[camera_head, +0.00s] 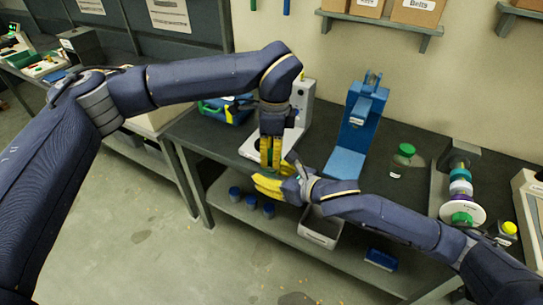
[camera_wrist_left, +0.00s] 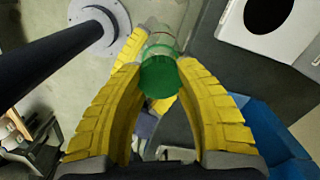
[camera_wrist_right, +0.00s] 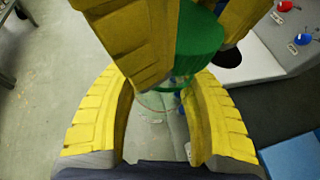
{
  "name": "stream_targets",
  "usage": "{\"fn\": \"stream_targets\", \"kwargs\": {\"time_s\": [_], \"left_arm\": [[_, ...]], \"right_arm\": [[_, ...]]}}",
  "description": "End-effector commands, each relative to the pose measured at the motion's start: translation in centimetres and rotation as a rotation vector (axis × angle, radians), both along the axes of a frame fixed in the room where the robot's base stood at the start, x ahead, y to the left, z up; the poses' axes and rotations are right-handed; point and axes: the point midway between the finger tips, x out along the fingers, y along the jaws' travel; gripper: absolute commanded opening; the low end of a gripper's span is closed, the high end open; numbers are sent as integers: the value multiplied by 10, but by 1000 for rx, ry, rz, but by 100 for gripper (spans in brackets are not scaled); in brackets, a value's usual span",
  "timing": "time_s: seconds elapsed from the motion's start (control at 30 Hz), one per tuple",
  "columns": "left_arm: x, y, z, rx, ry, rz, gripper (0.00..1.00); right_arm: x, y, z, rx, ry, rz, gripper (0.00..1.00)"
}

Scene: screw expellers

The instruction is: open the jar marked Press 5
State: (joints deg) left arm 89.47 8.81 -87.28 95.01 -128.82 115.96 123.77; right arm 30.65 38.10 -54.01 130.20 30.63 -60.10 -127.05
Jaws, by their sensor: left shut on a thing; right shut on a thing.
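A clear jar with a green lid is held in the air in front of the bench; its glass body (camera_wrist_right: 163,108) shows between my right fingers in the right wrist view. The green lid (camera_wrist_left: 159,78) sits between my left fingers in the left wrist view and also shows in the right wrist view (camera_wrist_right: 200,45). My left gripper (camera_head: 270,160) is shut on the lid from above. My right gripper (camera_head: 272,184) is shut on the jar body from the side. The jar's label is too small to read, and yellow fingers hide most of the jar in the head view.
Another green-lidded jar (camera_head: 406,151) stands on the bench behind my right arm. A blue press (camera_head: 354,130) and a white-based device (camera_head: 300,105) stand behind the grippers. Several blue-lidded containers (camera_head: 250,202) and a grey bin (camera_head: 320,228) are on the lower shelf.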

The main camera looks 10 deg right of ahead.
Motion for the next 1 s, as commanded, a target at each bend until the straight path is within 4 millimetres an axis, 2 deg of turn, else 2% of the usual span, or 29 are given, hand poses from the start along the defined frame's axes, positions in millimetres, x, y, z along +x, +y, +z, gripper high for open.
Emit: {"fn": "stream_targets", "kwargs": {"time_s": [0.63, 1.0], "left_arm": [[1, 1, 8, 1, -1, 2, 0], [0, -1, 41, 1, -2, 3, 0]], "right_arm": [[1, -1, 1, 0, -3, -1, 0], [1, -1, 2, 1, -3, -1, 0]]}}
